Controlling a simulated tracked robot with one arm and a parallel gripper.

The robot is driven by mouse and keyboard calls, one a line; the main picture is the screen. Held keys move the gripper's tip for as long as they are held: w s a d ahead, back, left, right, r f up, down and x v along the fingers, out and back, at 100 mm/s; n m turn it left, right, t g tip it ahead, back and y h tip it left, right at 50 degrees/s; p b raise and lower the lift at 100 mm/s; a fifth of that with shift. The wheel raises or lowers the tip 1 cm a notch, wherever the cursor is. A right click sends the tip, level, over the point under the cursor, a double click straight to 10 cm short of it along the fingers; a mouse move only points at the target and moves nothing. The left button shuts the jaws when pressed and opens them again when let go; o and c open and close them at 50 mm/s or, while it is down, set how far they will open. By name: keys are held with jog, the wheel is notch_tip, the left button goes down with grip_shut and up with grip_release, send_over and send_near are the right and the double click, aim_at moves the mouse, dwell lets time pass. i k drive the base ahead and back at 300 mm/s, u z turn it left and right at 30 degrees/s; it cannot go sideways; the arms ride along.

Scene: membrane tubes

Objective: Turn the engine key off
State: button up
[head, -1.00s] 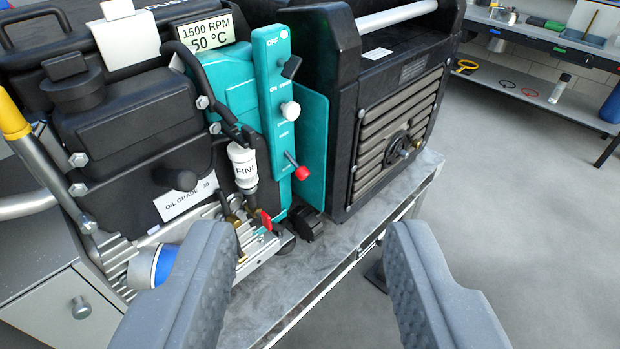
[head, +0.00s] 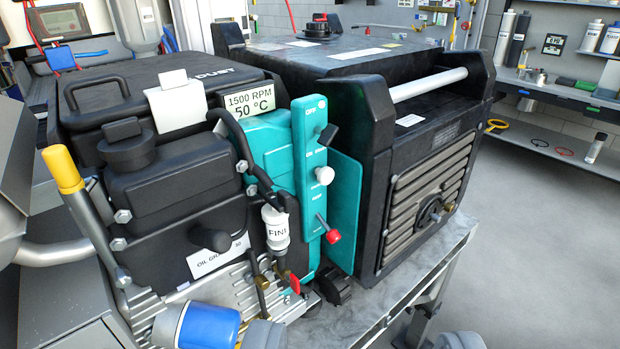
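The engine (head: 160,180) has a teal control panel (head: 308,170) on its right side. Near the panel's top, below an "OFF" label, a black key-like lever (head: 326,137) sticks out at a tilt; I take it for the engine key. Below it are a white round knob (head: 324,175) and a red-tipped lever (head: 332,235). A display (head: 250,104) reads 1500 RPM and 50 °C. My gripper (head: 362,338) is open and empty; only its two fingertips show at the bottom edge, wide apart, below and apart from the panel.
A black louvred housing (head: 425,190) stands close to the panel's right. A white-labelled filter (head: 275,228), a red valve handle (head: 294,284) and a blue cylinder (head: 205,326) are lower left. The floor (head: 550,270) to the right is clear. A shelf (head: 545,90) holds bottles.

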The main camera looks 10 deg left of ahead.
aim_at(327, 134)
jog(key=u, duration=0.45)
jog(key=k, duration=1.15)
jog(key=z, duration=0.2)
jog(key=i, duration=0.9)
jog(key=z, duration=0.85)
jog(key=i, duration=0.55)
jog(key=z, duration=0.15)
